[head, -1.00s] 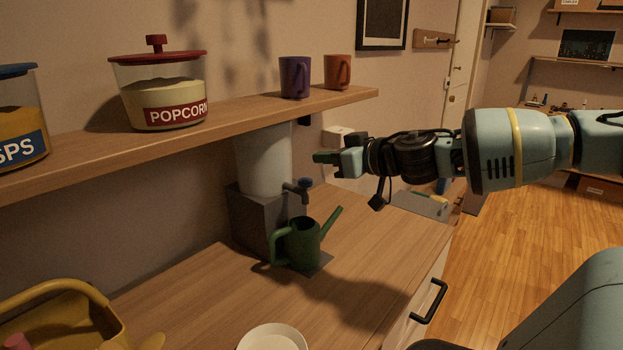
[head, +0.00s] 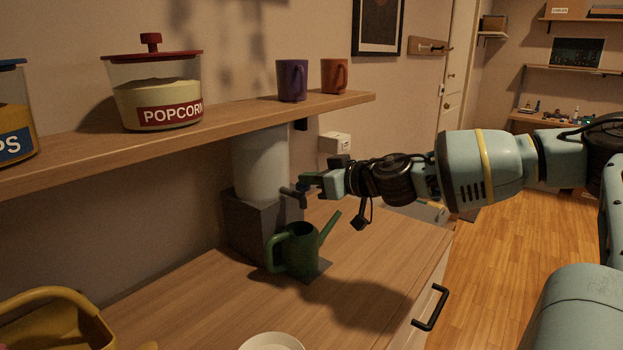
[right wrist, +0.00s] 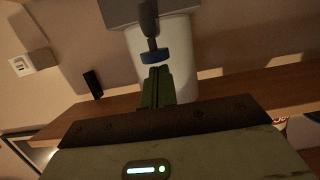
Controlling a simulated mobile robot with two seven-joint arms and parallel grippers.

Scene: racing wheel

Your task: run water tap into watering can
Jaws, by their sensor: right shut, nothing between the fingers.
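The green watering can (head: 301,250) stands upright on a dark plate on the counter, its spout pointing up to the right. Above it, the tap (head: 290,196) sticks out from the white water container (head: 261,163), which stands on a grey block (head: 243,228). My right gripper (head: 306,180) is shut and empty, its tips right by the tap's blue knob. In the right wrist view the shut fingers (right wrist: 157,85) point at the blue knob (right wrist: 154,56); I cannot tell whether they touch it. My left gripper is not in view.
A wooden shelf (head: 235,113) runs above, holding a popcorn jar (head: 157,95), a purple mug (head: 291,80) and an orange mug (head: 334,75). A yellow basket (head: 55,320) and a white bowl (head: 272,342) are at the front. The counter right of the can is clear.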

